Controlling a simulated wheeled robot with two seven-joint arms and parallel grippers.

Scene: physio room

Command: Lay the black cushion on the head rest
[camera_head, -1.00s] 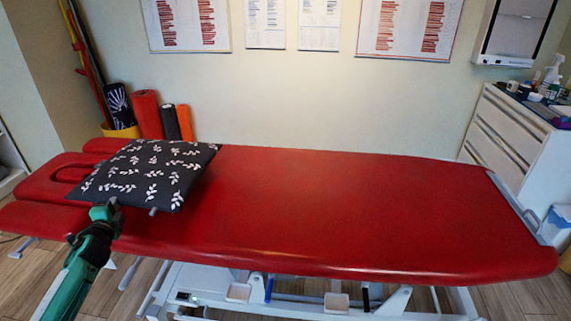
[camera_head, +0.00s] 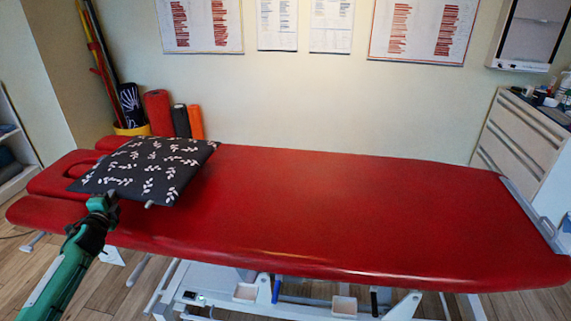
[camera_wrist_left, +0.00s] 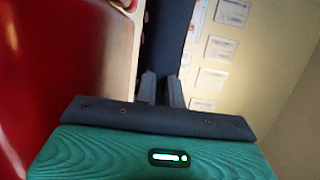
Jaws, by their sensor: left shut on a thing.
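The black cushion (camera_head: 150,169) with white leaf sprigs shows at the left end of the red treatment table (camera_head: 330,210). It covers part of the head rest (camera_head: 60,180), a red padded section with an opening. I cannot tell whether the cushion touches the pad. My left gripper (camera_head: 112,197) is at the cushion's near edge, shut on it. In the left wrist view the dark cushion (camera_wrist_left: 168,40) runs up from between the fingers (camera_wrist_left: 162,88), seen edge-on, with the red table at left. My right gripper is not in view.
Rolled mats (camera_head: 158,113) and a yellow bin (camera_head: 131,129) stand behind the table's left end. A white drawer cabinet (camera_head: 521,140) stands at the back right. The table's middle and right are bare. Posters (camera_head: 416,30) hang on the wall.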

